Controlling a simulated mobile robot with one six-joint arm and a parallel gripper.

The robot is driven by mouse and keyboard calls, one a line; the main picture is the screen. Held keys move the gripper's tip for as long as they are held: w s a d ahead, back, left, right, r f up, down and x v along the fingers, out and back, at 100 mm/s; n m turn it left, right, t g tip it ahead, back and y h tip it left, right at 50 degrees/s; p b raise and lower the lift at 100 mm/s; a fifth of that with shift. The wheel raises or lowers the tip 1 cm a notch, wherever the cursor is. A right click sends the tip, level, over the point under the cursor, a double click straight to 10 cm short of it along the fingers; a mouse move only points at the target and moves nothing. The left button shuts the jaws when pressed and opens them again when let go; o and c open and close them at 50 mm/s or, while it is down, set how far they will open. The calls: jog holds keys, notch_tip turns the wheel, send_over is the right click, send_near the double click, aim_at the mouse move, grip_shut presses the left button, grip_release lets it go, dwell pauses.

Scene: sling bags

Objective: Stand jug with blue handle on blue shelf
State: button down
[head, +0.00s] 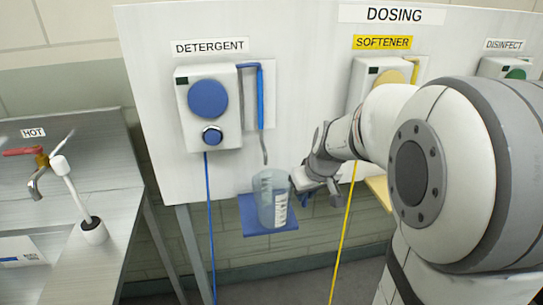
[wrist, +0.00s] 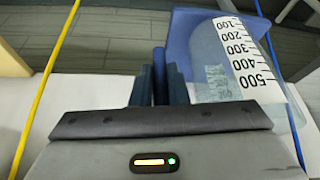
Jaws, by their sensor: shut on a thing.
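The clear jug (head: 270,200) with a white measuring scale is upright at the blue shelf (head: 250,218), under the detergent dispenser's spout. I cannot tell whether its base touches the shelf. My gripper (head: 310,192) is at the jug's right side, shut on its blue handle, which is mostly hidden by the fingers. In the wrist view the fingers of my gripper (wrist: 161,85) close on the narrow blue handle (wrist: 159,75). The jug (wrist: 230,75) is to their right, its scale facing the camera, with part of the blue shelf (wrist: 186,30) behind it.
The detergent dispenser (head: 208,105) with a blue hose is above left. The softener dispenser (head: 365,80) and a yellow shelf (head: 379,190) are partly behind my arm. A yellow hose (head: 344,230) hangs right of the jug. A steel sink counter (head: 105,165) is at left.

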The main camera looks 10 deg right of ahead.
jog(key=w, duration=0.1)
jog(key=w+f, duration=0.1)
jog(key=w, duration=0.1)
jog(key=w+a+p, duration=0.1)
jog(key=shift+w+f, duration=0.25)
jog(key=shift+w, duration=0.1)
jog(key=shift+f, duration=0.2)
jog(key=c, duration=1.4)
grip_release()
jog(key=shift+r, duration=0.1)
